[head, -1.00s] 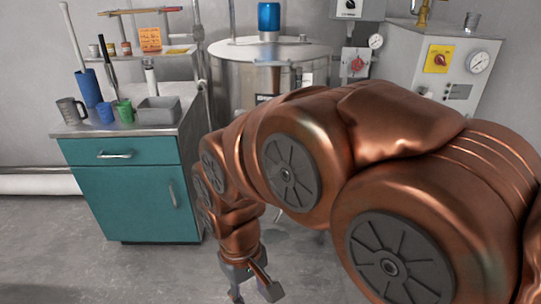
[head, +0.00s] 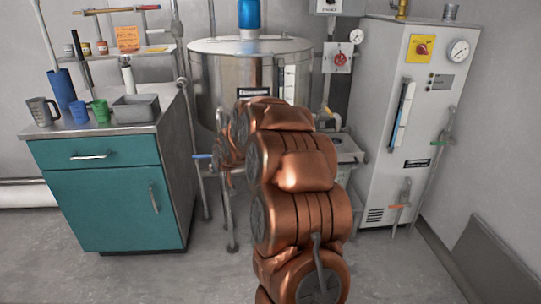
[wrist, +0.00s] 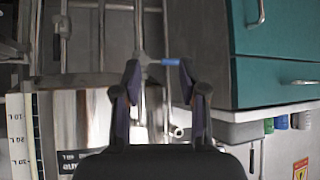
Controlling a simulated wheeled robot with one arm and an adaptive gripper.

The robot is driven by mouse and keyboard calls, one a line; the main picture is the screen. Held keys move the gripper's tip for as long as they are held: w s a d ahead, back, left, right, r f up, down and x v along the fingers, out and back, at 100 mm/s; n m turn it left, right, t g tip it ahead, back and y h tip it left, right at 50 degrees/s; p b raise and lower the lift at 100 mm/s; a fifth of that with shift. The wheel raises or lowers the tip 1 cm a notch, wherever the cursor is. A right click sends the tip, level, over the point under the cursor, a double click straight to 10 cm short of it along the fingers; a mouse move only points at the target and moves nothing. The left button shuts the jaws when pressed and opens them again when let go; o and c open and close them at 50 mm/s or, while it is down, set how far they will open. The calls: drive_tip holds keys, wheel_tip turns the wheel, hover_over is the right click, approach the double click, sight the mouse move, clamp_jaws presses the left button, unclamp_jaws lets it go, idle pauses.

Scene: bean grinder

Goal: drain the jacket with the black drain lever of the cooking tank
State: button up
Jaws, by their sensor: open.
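The cooking tank (head: 220,75) is a steel drum with a blue top piece, standing at the back behind my arm. It also shows in the wrist view (wrist: 95,105), with a black label and a scale. I cannot make out a black drain lever in either view; my arm hides much of the tank's lower part. My gripper (wrist: 158,68) is open and empty in the wrist view, and hidden behind my arm in the head view. A blue lever (head: 202,156) sits left of the tank's lower side. Its blue handle (wrist: 171,61) appears between the fingertips, seemingly beyond them.
A teal cabinet (head: 100,205) with cups and a grey bin (head: 147,108) stands left. A grey boiler cabinet (head: 375,110) with green (head: 440,142) and orange (head: 399,206) levers stands right. Vertical pipes run between tank and teal cabinet. The front floor is clear.

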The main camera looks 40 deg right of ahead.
drive_tip(key=w+d+f+m+t+h+b, duration=0.1)
drive_tip(key=w+d+f+t+b, duration=0.15)
drive_tip(key=d, duration=0.65)
drive_tip(key=w+d+f+t+h+b, duration=0.1)
drive_tip(key=w+d+f+h, duration=0.2)
drive_tip(key=d, duration=0.5)
drive_tip(key=s+d+f+t+b, duration=0.1)
drive_tip(key=d+f+t+b, duration=0.3)
drive_tip(key=d, duration=1)
drive_tip(key=shift+h, duration=0.4)
drive_tip(key=shift+f+x, duration=0.25)
drive_tip(key=shift+x, duration=0.95)
drive_tip(key=shift+f+x, duration=0.25)
drive_tip(key=shift+x, duration=0.95)
drive_tip(key=shift+f+x, duration=0.25)
drive_tip(key=shift+x, duration=0.95)
drive_tip(key=shift+a, duration=0.15)
